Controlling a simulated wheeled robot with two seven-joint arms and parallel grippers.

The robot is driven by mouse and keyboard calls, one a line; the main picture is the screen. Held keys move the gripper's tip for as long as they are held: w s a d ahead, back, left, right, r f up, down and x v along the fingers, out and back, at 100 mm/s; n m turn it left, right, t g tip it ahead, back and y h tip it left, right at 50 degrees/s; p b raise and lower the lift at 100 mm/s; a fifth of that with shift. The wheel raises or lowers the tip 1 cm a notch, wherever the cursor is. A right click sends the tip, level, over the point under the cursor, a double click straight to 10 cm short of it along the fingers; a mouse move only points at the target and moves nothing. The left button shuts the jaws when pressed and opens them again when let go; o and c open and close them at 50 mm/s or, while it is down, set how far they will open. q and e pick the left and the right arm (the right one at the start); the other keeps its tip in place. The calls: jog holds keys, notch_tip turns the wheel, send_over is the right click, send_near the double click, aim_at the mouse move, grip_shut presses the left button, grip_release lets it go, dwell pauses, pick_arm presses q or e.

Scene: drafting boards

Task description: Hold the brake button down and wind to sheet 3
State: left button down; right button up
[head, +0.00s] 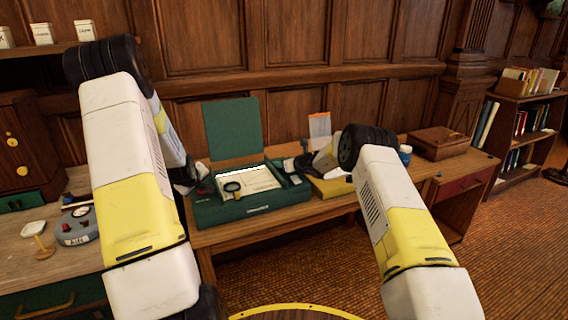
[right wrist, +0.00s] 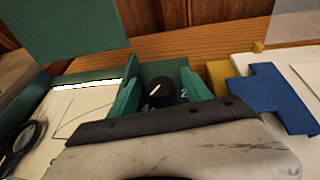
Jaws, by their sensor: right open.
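A green drafting case (head: 250,211) stands on the desk with its lid (head: 233,128) raised. A white sheet (head: 259,180) with drawn lines lies in it; it also shows in the right wrist view (right wrist: 82,108). A black knob (right wrist: 161,93) with a white pointer mark sits at the case's right side, with a partly covered numeral beside it. My right gripper (right wrist: 158,84) is open, its teal fingers on either side of the knob; contact is unclear. My left gripper (head: 188,184) is low at the case's left end, its jaws unclear. I cannot make out the brake button.
A magnifier (head: 232,188) lies on the sheet. To the right are a yellow item (head: 330,187), a blue block (right wrist: 270,96) and a wooden box (head: 440,142). A grey round device (head: 77,226) stands on the left table. A wood-panelled wall is close behind.

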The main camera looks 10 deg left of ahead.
grip_shut()
jog(key=shift+r+n+y, duration=0.1)
jog(key=shift+n+y, duration=0.3)
jog(key=shift+w+r+n+g+y, duration=0.1)
jog(key=shift+w+n+g+y, duration=0.05)
jog(key=shift+n+g+y, duration=1.05)
jog(key=shift+n+g, duration=0.5)
jog(key=shift+g, duration=0.1)
